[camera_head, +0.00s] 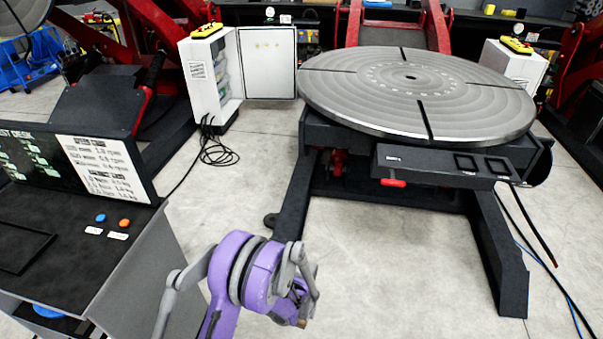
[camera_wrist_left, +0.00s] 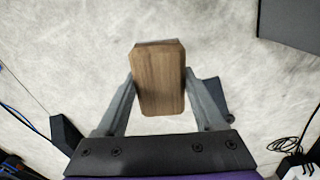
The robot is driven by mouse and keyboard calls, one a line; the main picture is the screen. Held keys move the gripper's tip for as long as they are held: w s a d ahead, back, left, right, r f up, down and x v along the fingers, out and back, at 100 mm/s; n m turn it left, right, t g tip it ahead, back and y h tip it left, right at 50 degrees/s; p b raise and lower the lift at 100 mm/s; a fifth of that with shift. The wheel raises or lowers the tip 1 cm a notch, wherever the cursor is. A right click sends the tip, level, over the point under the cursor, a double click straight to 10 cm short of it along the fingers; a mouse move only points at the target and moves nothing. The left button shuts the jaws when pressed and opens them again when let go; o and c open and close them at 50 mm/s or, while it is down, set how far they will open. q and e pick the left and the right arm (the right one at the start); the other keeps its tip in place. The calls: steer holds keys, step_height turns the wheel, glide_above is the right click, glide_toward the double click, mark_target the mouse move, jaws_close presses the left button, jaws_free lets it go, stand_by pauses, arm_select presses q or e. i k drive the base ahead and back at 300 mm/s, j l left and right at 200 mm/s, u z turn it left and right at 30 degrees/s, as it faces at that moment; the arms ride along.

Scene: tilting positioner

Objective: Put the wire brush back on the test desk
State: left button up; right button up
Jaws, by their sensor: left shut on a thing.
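My left gripper (camera_wrist_left: 158,88) is shut on the wire brush (camera_wrist_left: 158,80), whose brown wooden block fills the space between the two grey fingers in the left wrist view. Its bristles are hidden there. In the head view my purple left arm hangs over the floor at the bottom centre, with the gripper (camera_head: 298,312) mostly hidden behind its wrist; only a small brown bit shows. The test desk (camera_head: 75,235) stands at the left, right of it a gap from the arm. Its dark top carries a blue and an orange button. My right gripper is in neither view.
The tilting positioner (camera_head: 465,95), with its round grooved table, stands at centre right on dark legs. A white cabinet (camera_head: 208,85) with an open door and black cables (camera_head: 215,150) stands behind. The desk's upright sign panel (camera_head: 100,165) edges its back. Floor between is clear.

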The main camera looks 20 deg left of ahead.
mark_target(75, 269)
steer(key=k+j+u, duration=0.2)
steer(key=u, duration=0.15)
steer(key=k+j+u, duration=0.15)
steer(key=j+u, duration=0.2)
steer(key=j, duration=0.15)
